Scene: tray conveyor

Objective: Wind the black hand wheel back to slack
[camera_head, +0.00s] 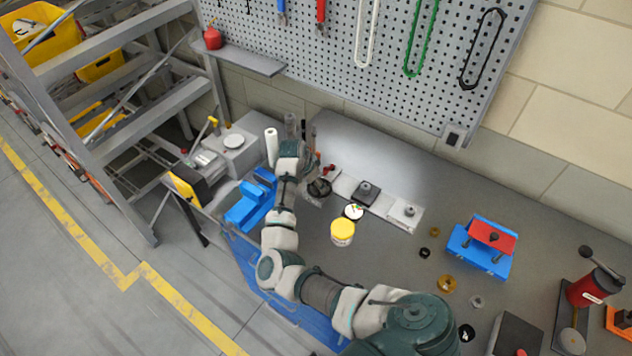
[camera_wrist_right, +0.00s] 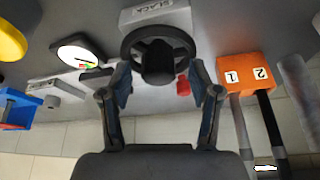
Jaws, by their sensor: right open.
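The black hand wheel (camera_wrist_right: 158,50) is between and just beyond my right gripper's fingertips (camera_wrist_right: 159,78) in the right wrist view. The two fingers are spread apart, one to each side of the wheel's hub; I cannot tell whether they touch it. A grey block (camera_wrist_right: 155,14) with a label that appears to read SLACK, seen turned over, is behind the wheel. In the head view the wheel (camera_head: 320,187) is partly hidden by my right gripper (camera_head: 308,163). A round white dial gauge (camera_head: 354,211) with a green mark stands near it. My left gripper is not in view.
A yellow-lidded jar (camera_head: 342,232) stands in front of the gauge. A blue vise (camera_head: 250,203) is left of my arm. An orange block (camera_wrist_right: 245,73) marked 1 and 2 and a small red part (camera_wrist_right: 183,86) are close to the wheel.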

